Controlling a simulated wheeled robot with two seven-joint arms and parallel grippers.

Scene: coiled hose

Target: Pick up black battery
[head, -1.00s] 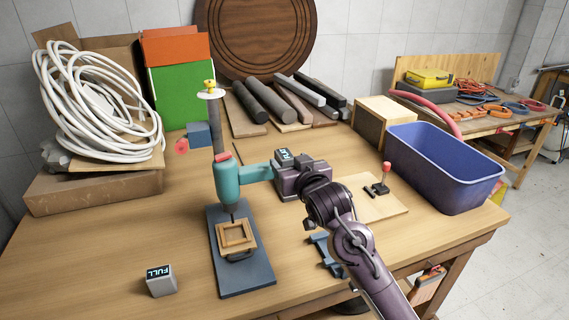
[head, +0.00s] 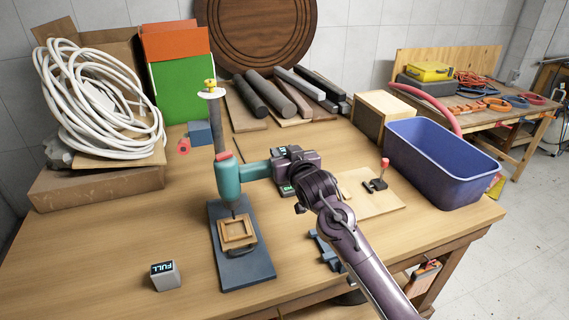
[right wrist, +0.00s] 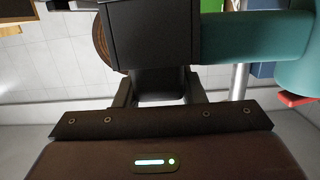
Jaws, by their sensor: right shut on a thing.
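My right gripper (head: 285,171) is at the right end of the teal drill press (head: 229,180). It is shut on a dark block, the black battery, mostly hidden by the jaws in the head view. In the right wrist view, the black battery (right wrist: 160,84) sits between the two fingers. A larger black housing (right wrist: 153,35) lies just beyond it, against the teal drill body (right wrist: 245,37). I cannot tell whether the battery is seated in that housing or apart. A grey battery (head: 165,276) marked FULL stands on the table at front left. My left gripper is out of view.
A blue bin (head: 440,165) stands at the table's right. A coiled white hose (head: 95,100) lies on boxes at the left. A toggle clamp on a board (head: 375,187) is right of my gripper. The front left tabletop is mostly clear.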

